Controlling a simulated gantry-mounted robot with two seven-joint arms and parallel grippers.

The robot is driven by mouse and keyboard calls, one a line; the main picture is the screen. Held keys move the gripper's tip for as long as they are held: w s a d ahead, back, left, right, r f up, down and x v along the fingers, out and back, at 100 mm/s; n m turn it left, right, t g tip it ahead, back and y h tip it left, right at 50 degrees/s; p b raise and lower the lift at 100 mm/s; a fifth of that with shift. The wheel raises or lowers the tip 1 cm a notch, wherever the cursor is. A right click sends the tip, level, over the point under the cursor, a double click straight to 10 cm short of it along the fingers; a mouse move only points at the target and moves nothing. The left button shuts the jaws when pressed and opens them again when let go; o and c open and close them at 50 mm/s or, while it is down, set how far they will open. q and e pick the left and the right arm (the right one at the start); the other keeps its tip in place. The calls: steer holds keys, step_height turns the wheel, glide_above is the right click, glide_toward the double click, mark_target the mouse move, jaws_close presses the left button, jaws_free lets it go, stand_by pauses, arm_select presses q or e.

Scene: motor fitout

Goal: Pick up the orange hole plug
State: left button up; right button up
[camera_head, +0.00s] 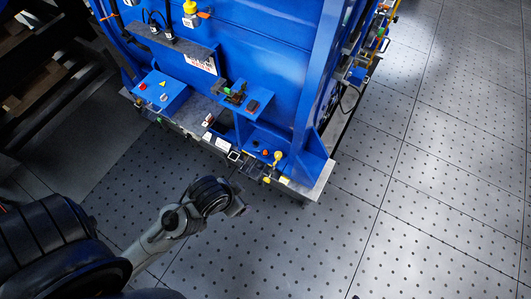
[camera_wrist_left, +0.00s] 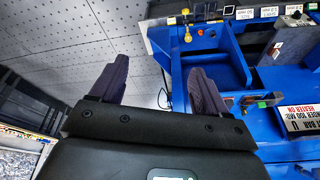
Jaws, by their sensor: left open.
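A small orange-red round piece (camera_head: 264,152) sits on the blue ledge at the machine's lower front corner in the head view. A similar small orange spot (camera_wrist_left: 212,34) shows near the top of the left wrist view. Both are too small to tell surely as the hole plug. My left gripper (camera_head: 242,211) is over the floor, in front of and apart from the ledge. In the left wrist view its two dark fingers (camera_wrist_left: 160,82) are spread with nothing between them.
The blue machine (camera_head: 255,45) fills the upper middle, with yellow-handled parts (camera_head: 277,156) near the corner and a blue box (camera_head: 160,91) to the left. A black device (camera_head: 235,95) stands on a bracket. The dotted floor (camera_head: 420,215) at the right is clear.

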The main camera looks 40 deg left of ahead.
arm_select(q)
steer(key=shift+c, duration=0.3)
steer(key=c, duration=0.3)
